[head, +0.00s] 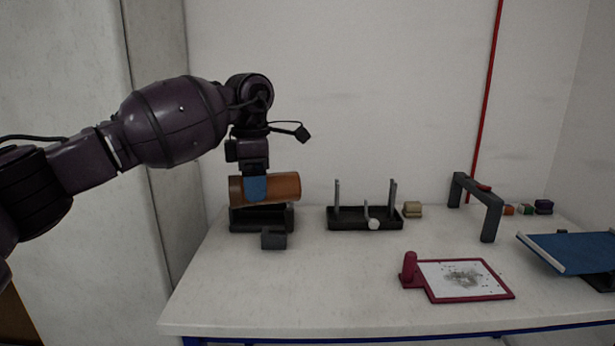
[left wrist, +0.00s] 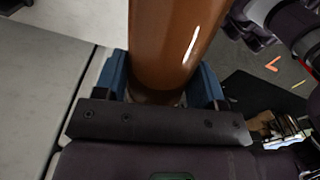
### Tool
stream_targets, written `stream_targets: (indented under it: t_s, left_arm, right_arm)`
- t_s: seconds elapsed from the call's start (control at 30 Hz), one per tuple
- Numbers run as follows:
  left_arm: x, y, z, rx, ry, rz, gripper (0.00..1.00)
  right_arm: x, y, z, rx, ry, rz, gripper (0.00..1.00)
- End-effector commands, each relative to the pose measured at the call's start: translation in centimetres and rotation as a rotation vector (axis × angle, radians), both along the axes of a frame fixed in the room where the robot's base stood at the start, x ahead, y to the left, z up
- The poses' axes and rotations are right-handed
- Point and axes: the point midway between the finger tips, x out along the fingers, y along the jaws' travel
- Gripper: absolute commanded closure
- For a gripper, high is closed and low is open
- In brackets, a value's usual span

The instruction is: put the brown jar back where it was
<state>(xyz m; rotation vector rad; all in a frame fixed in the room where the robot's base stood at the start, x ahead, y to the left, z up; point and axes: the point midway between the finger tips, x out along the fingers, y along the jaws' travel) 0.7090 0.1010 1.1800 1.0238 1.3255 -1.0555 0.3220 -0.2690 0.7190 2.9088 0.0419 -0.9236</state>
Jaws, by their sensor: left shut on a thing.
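The brown jar (head: 284,187) lies on its side, long axis running left to right in the head view. My left gripper (head: 255,187) comes down from above and is shut on it, with a blue finger across its front. In the left wrist view the jar (left wrist: 172,45) stands between the two blue fingers of the gripper (left wrist: 165,88). Directly below the jar is a black stand (head: 262,219) near the table's left back. I cannot tell whether the jar touches the stand. My right gripper is not in view.
A small grey block (head: 274,238) is just in front of the stand. A black tray with upright posts (head: 345,224) stands to the right, with a white ball (head: 374,224). Further right are a grey arch (head: 489,215), a red-framed board (head: 467,296) and a blue tilted panel (head: 575,250). The front left table is clear.

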Motion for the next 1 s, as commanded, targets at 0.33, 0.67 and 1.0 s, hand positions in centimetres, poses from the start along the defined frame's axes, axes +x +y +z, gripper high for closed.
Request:
stream_targets:
  t_s: [0.33, 0.67, 1.0]
  left_arm:
    - [-2.3, 0.3, -2.4, -0.001, 0.000, -0.580, 0.65]
    - [-5.3, 1.2, -5.6, -0.001, 0.000, -1.139, 0.65]
    - [-10.7, 3.6, -10.9, -0.004, 0.003, -1.731, 0.65]
  right_arm:
    - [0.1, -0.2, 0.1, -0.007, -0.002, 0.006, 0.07]
    - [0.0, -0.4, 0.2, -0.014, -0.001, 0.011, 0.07]
    - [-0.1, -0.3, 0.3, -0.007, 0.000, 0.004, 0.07]
